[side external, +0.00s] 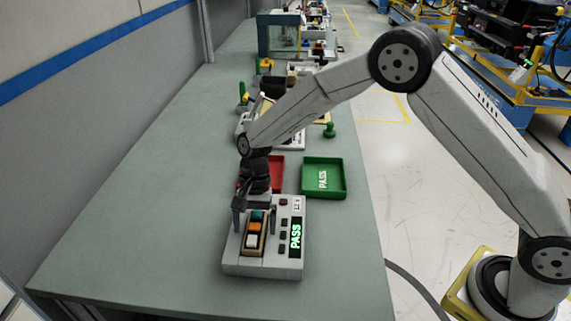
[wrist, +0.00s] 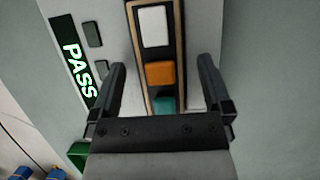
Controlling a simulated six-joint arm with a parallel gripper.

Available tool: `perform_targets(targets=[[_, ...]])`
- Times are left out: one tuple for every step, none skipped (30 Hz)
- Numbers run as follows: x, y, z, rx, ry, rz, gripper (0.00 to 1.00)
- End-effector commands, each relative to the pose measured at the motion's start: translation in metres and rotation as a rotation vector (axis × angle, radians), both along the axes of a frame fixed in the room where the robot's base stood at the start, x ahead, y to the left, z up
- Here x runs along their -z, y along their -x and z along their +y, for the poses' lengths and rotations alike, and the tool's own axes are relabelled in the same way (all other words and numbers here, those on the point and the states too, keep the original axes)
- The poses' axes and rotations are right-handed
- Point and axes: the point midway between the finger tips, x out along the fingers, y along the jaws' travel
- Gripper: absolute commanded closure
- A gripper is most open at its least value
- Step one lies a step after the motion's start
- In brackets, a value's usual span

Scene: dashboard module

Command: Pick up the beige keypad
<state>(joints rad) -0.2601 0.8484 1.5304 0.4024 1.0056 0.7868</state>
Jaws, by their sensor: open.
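The beige keypad (side external: 252,241) is a narrow beige-rimmed panel with a dark face and white, orange and teal buttons. It lies in the grey test box (side external: 263,268), whose display (side external: 296,238) reads PASS in green. In the wrist view the keypad (wrist: 159,74) runs upward between the fingers, its near end hidden by the gripper body. My gripper (side external: 256,226) is open and points down over the keypad, one finger on each side. In the wrist view the gripper (wrist: 162,72) shows gaps between both fingers and the keypad's sides.
A green tray (side external: 325,197) marked PASS and a red tray (side external: 278,172) stand just behind the test box. A green knobbed stamp (side external: 329,131) and other stations are farther back. The table (side external: 150,220) is clear to the left.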

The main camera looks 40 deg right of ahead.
Motion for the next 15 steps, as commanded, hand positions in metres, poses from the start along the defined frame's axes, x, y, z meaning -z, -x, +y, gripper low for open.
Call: perform_targets(targets=[[-0.0003, -0.0001, -0.0001, 0.0, 0.0, 0.0, 0.0], [-0.0003, -0.0002, 0.0, 0.0, 0.0, 0.0, 0.0], [-0.0003, -0.0002, 0.0, 0.0, 0.0, 0.0, 0.1], [-0.0004, -0.0002, 0.0, 0.0, 0.0, 0.0, 0.19], [-0.0004, -0.0002, 0.0, 0.0, 0.0, 0.0, 0.29], [-0.0003, -0.0002, -0.0001, 0.0, 0.0, 0.0, 0.41], [-0.0003, -0.0002, -0.0001, 0.0, 0.0, 0.0, 0.51], [-0.0003, -0.0002, -0.0001, 0.0, 0.0, 0.0, 0.6], [-0.0003, -0.0002, -0.0001, 0.0, 0.0, 0.0, 0.73], [-0.0004, -0.0002, 0.0, 0.0, 0.0, 0.0, 0.83], [-0.0004, -0.0002, 0.0, 0.0, 0.0, 0.0, 0.92], [-0.0004, -0.0002, 0.0, 0.0, 0.0, 0.0, 1.0], [-0.0006, -0.0003, 0.0, 0.0, -0.001, -0.001, 1.0], [-0.0006, -0.0003, 0.0, 0.0, -0.001, -0.001, 1.0], [-0.0006, -0.0003, 0.0, 0.0, -0.001, -0.001, 1.0]])
